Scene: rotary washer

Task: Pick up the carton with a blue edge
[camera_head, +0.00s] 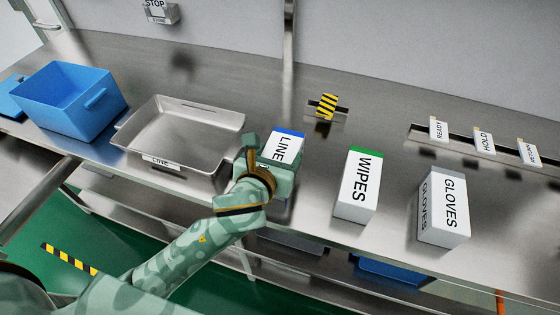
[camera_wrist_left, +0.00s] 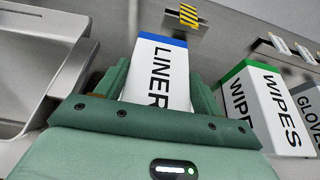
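The carton with a blue edge (camera_head: 285,147) is white, with black lettering starting "LINE", and stands near the middle of the steel bench. In the left wrist view the carton (camera_wrist_left: 160,75) reads "LINER" and shows between the two fingers. My left gripper (camera_head: 265,160) has one finger on each side of it, and the hand hides its lower part. The left gripper (camera_wrist_left: 160,92) has its fingers very close to the carton's sides; whether they press on it I cannot tell. My right gripper is not in view.
A white carton with a green edge, "WIPES" (camera_head: 358,190), and a "GLOVES" carton (camera_head: 445,210) stand to the right. A metal tray (camera_head: 180,125) is left of the gripper, with a blue bin (camera_head: 75,105) beyond. A striped yellow-black tab (camera_head: 327,106) stands behind.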

